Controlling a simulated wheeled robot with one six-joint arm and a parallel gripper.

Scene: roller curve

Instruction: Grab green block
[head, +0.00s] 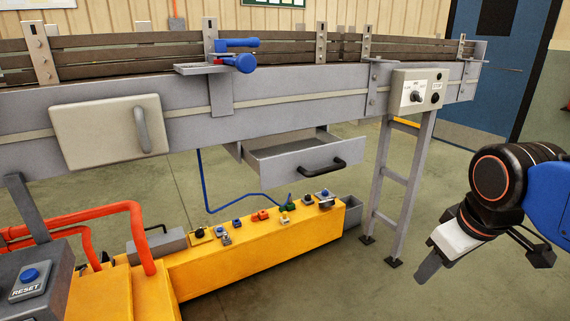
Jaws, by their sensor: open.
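A small green block (283,209) appears to sit on top of the long yellow beam (240,257), toward its right end, among several other small coloured pieces. It is tiny in the head view, so its exact shape is hard to tell. My gripper (432,264) is at the right of the picture, pointing down and left, well apart from the beam and the block. It is open, with nothing seen in it, though only part of its fingers shows clearly.
An orange piece (261,215) and a yellow piece (284,219) are close to the green block. An open grey drawer (290,158) hangs above the beam, under the conveyor (190,107). A grey support leg (396,190) stands between beam and gripper. Orange pipes (90,216) are at left.

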